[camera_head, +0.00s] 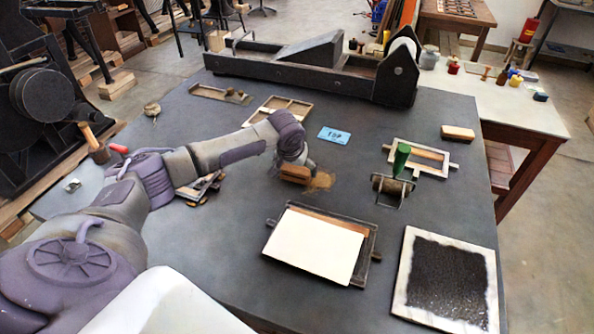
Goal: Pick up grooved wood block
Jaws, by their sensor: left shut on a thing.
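My left arm reaches in from the left over the dark table (230,240). My left gripper (298,165) is shut on a small brown wood block (293,174). The gripper covers the top of the block, and its grooves are too small to make out. I cannot tell whether the block touches the table. A tan, flat patch (321,181) lies just to its right. My right gripper is not in view.
A blue card (334,135) lies behind the gripper. A framed tray with white paper (315,246) is in front. A green-handled roller (400,165), another wood block (458,132) and a black inked slab (446,280) are to the right. A large press (320,72) stands at the back.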

